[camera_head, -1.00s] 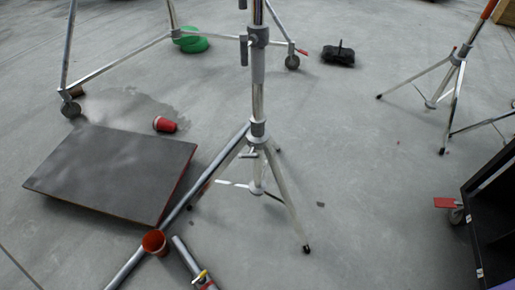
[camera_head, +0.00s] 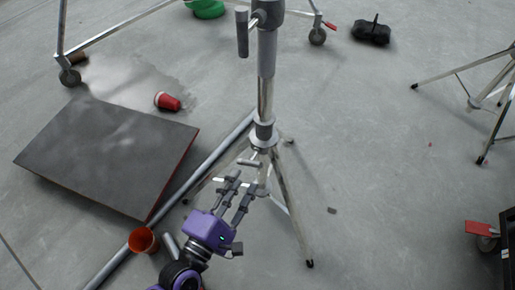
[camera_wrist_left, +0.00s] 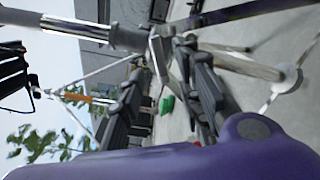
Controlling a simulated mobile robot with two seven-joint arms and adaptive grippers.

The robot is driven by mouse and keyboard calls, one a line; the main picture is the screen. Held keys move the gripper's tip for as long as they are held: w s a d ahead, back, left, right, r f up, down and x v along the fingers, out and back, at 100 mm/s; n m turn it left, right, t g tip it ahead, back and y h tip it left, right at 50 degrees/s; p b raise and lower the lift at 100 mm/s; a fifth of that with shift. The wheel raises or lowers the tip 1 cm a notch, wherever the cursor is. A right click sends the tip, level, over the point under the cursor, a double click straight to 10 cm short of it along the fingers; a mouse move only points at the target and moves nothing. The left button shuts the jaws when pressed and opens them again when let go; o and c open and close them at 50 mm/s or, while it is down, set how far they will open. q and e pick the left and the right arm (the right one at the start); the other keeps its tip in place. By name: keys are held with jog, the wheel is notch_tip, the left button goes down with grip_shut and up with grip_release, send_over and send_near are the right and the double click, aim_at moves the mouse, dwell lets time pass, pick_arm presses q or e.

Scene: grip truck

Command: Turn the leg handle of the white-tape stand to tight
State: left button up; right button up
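A silver tripod stand (camera_head: 265,95) stands upright in the middle of the head view. Its leg collar has a small grey T-shaped leg handle (camera_head: 248,162) on the near side, just above the spread legs. I cannot make out white tape on it clearly. My purple left gripper (camera_head: 240,181) is just below and in front of this handle, fingers pointing up toward it. Its fingers are apart and empty. In the left wrist view the stand's column (camera_wrist_left: 80,31) lies sideways, and the collar is beyond the open fingers (camera_wrist_left: 160,85). Contact cannot be told. My right gripper is out of view.
A dark flat board (camera_head: 110,150) lies left, with a red cup (camera_head: 167,101) behind it. Another red cup (camera_head: 143,241) and a metal pole (camera_head: 120,258) are close to my left arm. Another stand (camera_head: 485,98) is at right. The floor right of the stand is mostly clear.

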aim_at(248, 166)
pick_arm(q)
jog(key=b+x, duration=0.1)
jog(key=x, duration=0.6)
jog(key=shift+w+d, duration=0.1)
jog(key=shift+w, duration=0.1)
grip_shut()
